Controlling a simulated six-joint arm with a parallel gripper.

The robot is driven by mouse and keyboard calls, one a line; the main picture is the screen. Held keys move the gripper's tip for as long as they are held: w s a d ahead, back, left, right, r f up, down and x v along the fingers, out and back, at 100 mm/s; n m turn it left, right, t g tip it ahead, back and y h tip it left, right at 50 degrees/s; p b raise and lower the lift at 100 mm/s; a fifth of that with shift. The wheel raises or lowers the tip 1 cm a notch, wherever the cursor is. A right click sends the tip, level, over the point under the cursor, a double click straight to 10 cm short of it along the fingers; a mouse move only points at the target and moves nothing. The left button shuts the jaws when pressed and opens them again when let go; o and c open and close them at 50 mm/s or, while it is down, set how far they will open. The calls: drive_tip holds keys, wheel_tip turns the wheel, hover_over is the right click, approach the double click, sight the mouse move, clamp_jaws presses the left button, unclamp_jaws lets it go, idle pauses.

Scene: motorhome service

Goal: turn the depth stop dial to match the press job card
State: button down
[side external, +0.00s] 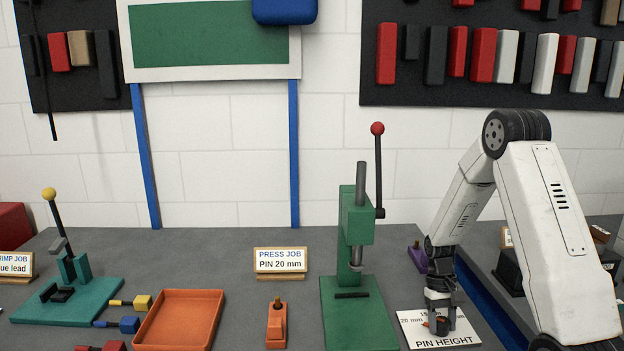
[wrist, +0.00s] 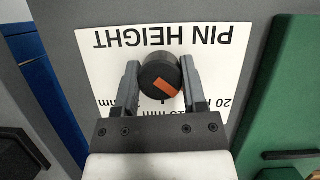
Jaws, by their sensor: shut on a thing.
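The depth stop dial (wrist: 156,72) is a dark round knob with an orange mark, on a white plate (wrist: 205,65) reading PIN HEIGHT. The plate appears upside down in the wrist view. My gripper (wrist: 161,88) is shut on the dial, one finger on each side. The mark lies slantwise on the knob; I cannot tell exactly which label it points to. A 20 mm label shows at right, a 15 mm label is partly hidden by my gripper, and another label is cut off at left. The press job card (side external: 280,260) reads PIN 20 mm.
The green press (side external: 355,235) with a red-knobbed lever stands left of the plate. An orange tray (side external: 180,320), an orange block (side external: 277,325) and a teal crimp tool (side external: 70,290) are farther left. A purple piece (side external: 417,257) stands behind my gripper.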

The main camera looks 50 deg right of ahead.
idle(0.4)
drive_tip(key=shift+c, duration=0.7)
unclamp_jaws()
drive_tip(key=v, duration=0.8)
drive_tip(key=shift+w+a, duration=0.1)
drive_tip(key=shift+a, duration=0.05)
drive_tip(key=w+a+n+t+h, duration=0.1)
drive_tip(key=a+n+t, duration=0.2)
drive_tip(key=a, duration=0.8)
drive_tip(key=w+a+r+n+t+h, duration=0.1)
drive_tip(key=a+n, duration=0.4)
drive_tip(key=a, duration=0.7)
drive_tip(key=shift+a+r+t+h, duration=0.3)
drive_tip(key=shift+t+h, duration=0.2)
drive_tip(key=shift+t, duration=0.5)
